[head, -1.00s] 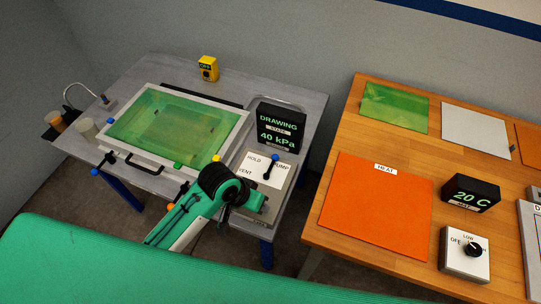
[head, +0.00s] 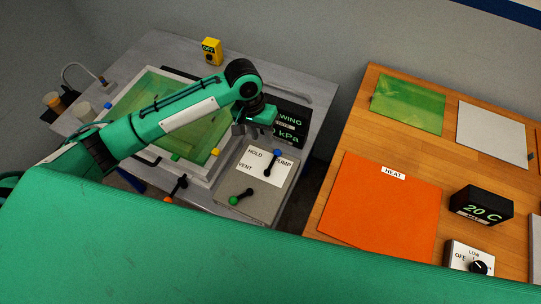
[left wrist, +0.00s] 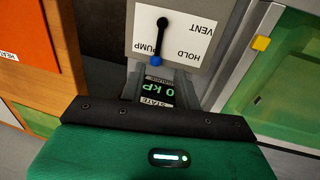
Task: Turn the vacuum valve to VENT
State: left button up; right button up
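The vacuum valve's pale plate (head: 247,166) carries the words HOLD, PUMP and VENT. Its black lever (head: 272,165) ends in a blue knob (head: 278,153) beside PUMP. In the left wrist view the lever (left wrist: 160,40) also has its blue knob (left wrist: 156,61) at PUMP. My left gripper (head: 252,131) hangs above and behind the plate, in front of the pressure display (head: 292,125), apart from the lever. In the left wrist view its fingers (left wrist: 172,78) are spread with nothing held; the display shows between them. It hides part of the reading. My right gripper is out of view.
A second lever with a green knob (head: 234,200) lies just in front of the plate. The framed green bath (head: 130,105) is left of the valve, under my left arm. A yellow OFF switch box (head: 212,52) stands behind. The wooden table (head: 345,135) is right, across a gap.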

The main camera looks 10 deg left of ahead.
aim_at(271, 164)
pick_arm(q)
jog(key=f, duration=0.4)
jog(key=d+f+p, duration=0.1)
jog(key=f, duration=0.3)
jog(key=d+f+p, duration=0.1)
jog(key=f, duration=0.3)
jog(key=shift+s+d+f, duration=0.25)
jog(key=shift+s+f, duration=0.05)
jog(key=shift+f, duration=0.1)
grip_shut()
